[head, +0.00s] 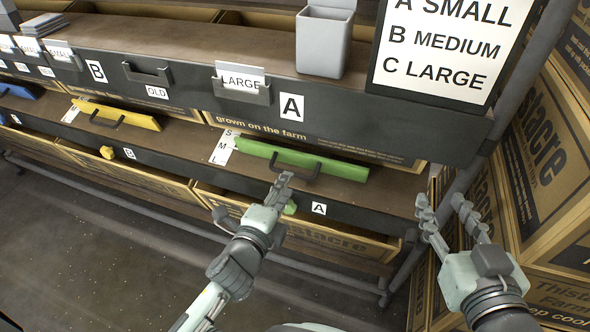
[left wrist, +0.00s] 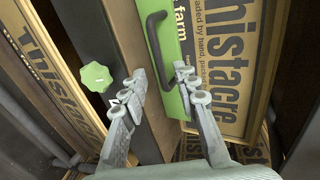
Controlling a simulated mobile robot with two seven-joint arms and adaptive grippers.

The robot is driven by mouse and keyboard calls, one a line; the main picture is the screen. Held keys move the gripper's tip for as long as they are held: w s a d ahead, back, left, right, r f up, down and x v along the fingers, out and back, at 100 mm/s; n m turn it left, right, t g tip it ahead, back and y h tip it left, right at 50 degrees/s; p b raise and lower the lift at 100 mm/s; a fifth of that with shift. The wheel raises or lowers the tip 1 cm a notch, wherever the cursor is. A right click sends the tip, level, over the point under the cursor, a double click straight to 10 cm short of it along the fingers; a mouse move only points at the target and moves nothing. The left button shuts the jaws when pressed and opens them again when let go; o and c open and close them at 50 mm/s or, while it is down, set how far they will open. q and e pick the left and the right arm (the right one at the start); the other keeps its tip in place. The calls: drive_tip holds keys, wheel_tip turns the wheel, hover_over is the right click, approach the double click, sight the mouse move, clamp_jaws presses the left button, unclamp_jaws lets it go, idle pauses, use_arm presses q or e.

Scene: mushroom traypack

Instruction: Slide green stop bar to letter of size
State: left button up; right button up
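The green stop bar (head: 305,160) lies on the shelf of bay A, with a dark handle (head: 298,168) on its front. A white card lettered S, M, L (head: 223,148) stands at its left end. The bar also shows in the left wrist view (left wrist: 173,48), with its handle (left wrist: 156,45). My left gripper (head: 253,198) is open in front of the bar; its fingers (left wrist: 161,80) are spread near the handle, with nothing held. A green knob (left wrist: 97,78) shows left of the fingers. My right gripper (head: 445,206) is open and empty, right of the bar.
A sign (head: 445,45) reads A SMALL, B MEDIUM, C LARGE. A LARGE card (head: 240,78) sits in a holder left of label A (head: 291,107). A yellow bar (head: 117,114) lies in bay B. A grey bin (head: 323,42) stands above. Stacked cartons (head: 540,150) crowd the right.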

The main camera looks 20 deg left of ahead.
use_arm(q)
drive_tip(key=shift+x, duration=3.15)
use_arm(e)
drive_tip(key=shift+a+r+t+y, duration=0.15)
drive_tip(key=shift+a+r+t, duration=0.2)
drive_tip(key=shift+r, duration=0.25)
drive_tip(key=shift+a+r+t+y, duration=0.15)
drive_tip(key=shift+a+r+t, duration=0.2)
drive_tip(key=shift+r, duration=0.25)
use_arm(q)
clamp_jaws()
drive_tip(key=shift+s, duration=0.1)
